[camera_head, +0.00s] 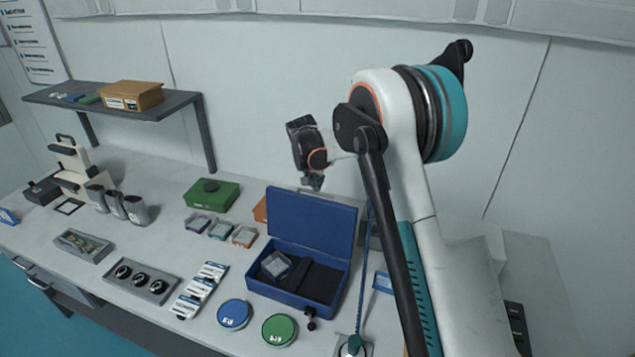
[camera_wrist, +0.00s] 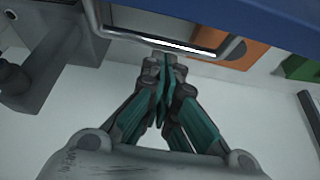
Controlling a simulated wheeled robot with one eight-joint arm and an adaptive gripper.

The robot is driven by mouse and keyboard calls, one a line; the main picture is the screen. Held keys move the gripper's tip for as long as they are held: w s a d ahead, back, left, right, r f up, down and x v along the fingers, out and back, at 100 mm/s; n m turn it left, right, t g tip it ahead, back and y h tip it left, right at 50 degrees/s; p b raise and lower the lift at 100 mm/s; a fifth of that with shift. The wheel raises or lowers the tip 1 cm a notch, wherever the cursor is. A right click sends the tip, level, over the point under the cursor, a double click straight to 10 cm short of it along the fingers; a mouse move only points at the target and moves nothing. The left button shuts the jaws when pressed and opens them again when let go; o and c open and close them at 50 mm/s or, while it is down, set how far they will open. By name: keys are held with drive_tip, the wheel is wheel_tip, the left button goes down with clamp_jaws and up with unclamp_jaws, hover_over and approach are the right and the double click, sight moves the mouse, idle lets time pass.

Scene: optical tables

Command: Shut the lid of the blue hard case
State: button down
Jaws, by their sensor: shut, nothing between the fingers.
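The blue hard case (camera_head: 256,286) stands open on the table in the head view. Its lid (camera_head: 310,222) is raised roughly upright at the back. A clear square box (camera_head: 274,264) lies in the dark interior (camera_head: 318,283). My gripper (camera_head: 313,183) is shut and empty, near the lid's upper edge and seemingly above or behind it; contact cannot be told. In the wrist view my gripper's green-padded fingers (camera_wrist: 163,62) are together, and a blue surface (camera_wrist: 265,12), likely the lid, crosses the top right.
A green box (camera_head: 211,195) and an orange box (camera_head: 261,210) stand left of the lid. Round blue (camera_head: 234,314) and green (camera_head: 280,330) tins lie in front of the case. A shelf (camera_head: 180,104) is at the left. A grey bar (camera_wrist: 190,52) passes close to the fingertips.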

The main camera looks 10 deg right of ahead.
sight(306, 199)
drive_tip(key=s+a+t+h+b, duration=0.1)
drive_tip(key=s+a+b, duration=0.1)
drive_tip(key=s, duration=0.1)
drive_tip(key=s+a+t+h+b, duration=0.1)
drive_tip(key=s+a+t+b, duration=0.1)
drive_tip(key=s+a+r+t+h+b, duration=0.1)
drive_tip(key=s+a+b, duration=0.1)
drive_tip(key=s+b, duration=0.1)
drive_tip(key=shift+s+a+t, duration=0.3)
drive_tip(key=shift+s+t, duration=0.05)
drive_tip(key=shift+t, duration=0.05)
drive_tip(key=s+a+f+t+h+b, duration=0.3)
drive_tip(key=s+a+f+b, duration=0.8)
drive_tip(key=s+f+b, duration=0.4)
drive_tip(key=shift+f+t+b, duration=0.3)
drive_tip(key=shift+t+b, duration=0.1)
drive_tip(key=shift+b, duration=1.75)
drive_tip(key=shift+r, duration=0.1)
